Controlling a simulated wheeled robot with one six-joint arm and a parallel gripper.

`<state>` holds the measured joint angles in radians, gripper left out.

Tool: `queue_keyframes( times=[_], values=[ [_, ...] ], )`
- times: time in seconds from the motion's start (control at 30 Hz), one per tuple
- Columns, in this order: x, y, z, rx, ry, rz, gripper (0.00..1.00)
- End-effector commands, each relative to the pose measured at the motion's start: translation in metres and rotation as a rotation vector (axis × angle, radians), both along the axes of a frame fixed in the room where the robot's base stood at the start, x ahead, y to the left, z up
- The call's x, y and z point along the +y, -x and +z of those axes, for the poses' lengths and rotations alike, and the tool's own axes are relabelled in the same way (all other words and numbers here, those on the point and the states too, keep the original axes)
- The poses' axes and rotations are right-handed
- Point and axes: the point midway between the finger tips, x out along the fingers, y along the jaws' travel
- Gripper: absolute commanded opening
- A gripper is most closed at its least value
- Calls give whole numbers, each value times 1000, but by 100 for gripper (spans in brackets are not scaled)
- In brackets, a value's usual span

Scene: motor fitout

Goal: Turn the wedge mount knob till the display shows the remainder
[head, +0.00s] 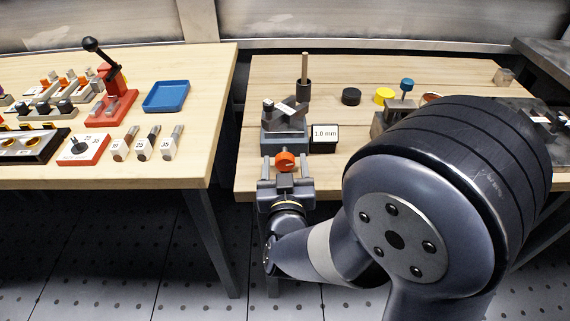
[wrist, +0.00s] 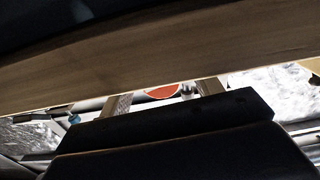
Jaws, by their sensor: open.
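The wedge mount (head: 284,137) is a grey block near the front edge of the right-hand table, with dark and metal parts on top. Its round orange knob (head: 286,161) faces front. Beside it on the right, a small display (head: 325,134) reads 1.0 mm. My gripper (head: 286,168) is open just in front of the mount, one finger on each side of the knob. In the wrist view the knob (wrist: 162,91) shows as an orange-red shape between the two fingers (wrist: 165,97), partly hidden. I cannot tell whether either finger touches it.
A dark holder with an upright wooden rod (head: 304,70) stands behind the mount. Black (head: 351,97) and yellow (head: 384,96) round pieces and a blue-knobbed fixture (head: 407,85) lie to the right. The left table holds a red lever press (head: 113,100), blue tray (head: 166,96) and numbered blocks.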

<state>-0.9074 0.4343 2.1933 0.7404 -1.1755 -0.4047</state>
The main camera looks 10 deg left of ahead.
Motion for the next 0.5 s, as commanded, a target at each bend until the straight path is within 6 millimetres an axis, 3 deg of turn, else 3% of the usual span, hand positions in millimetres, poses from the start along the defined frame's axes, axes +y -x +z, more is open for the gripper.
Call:
queue_keyframes(
  times=[0.3, 0.5],
  values=[
    [1, -2, 0, 0, 0, 1, 60],
    [1, -2, 0, 0, 0, 0, 44]
  ],
)
